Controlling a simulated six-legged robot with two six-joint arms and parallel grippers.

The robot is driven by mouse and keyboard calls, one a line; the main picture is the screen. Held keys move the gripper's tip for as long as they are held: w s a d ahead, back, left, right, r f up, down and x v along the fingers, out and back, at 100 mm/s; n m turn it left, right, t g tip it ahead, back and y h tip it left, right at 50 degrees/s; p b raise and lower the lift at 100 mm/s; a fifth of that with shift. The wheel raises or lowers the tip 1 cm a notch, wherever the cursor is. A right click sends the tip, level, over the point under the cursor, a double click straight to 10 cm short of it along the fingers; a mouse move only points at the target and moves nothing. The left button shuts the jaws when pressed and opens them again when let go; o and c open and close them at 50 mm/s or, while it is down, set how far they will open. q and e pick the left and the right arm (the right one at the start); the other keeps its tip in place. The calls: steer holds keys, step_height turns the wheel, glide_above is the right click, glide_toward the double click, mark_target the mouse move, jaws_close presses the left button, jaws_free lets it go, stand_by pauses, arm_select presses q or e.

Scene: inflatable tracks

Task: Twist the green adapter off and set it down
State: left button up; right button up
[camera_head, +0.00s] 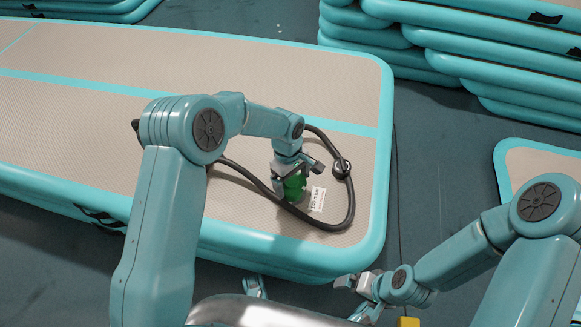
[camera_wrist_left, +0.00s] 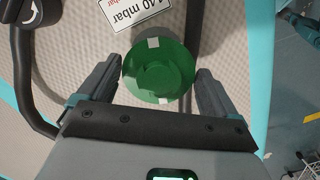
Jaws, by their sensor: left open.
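The green adapter (camera_head: 295,187) stands on the beige top of the inflatable track, under my left gripper (camera_head: 290,170). In the left wrist view the adapter (camera_wrist_left: 158,75) is a round green disc with a pale mark on its top edge and another on its bottom edge. The open fingers of my left gripper (camera_wrist_left: 155,88) are on either side of it, with a gap showing at the right finger.
A black hose (camera_head: 352,205) loops on the track (camera_head: 375,100) around the adapter. A white pressure label (camera_head: 317,199) lies right beside the adapter. Bare track top is free behind it. Stacked inflatable tracks (camera_head: 480,55) stand at the back right; dark floor (camera_head: 440,170) lies between.

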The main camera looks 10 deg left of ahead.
arm_select(q)
steer(key=shift+d+f, duration=0.15)
steer(key=shift+f, duration=1.35)
steer(key=c, duration=1)
steer(key=m, duration=0.5)
steer(key=shift+y, duration=0.3)
steer(key=shift+m, duration=0.9)
steer(key=m, duration=0.3)
steer(key=shift+m+g+y, duration=0.3)
steer(key=m, duration=0.4)
steer(key=shift+m, duration=0.3)
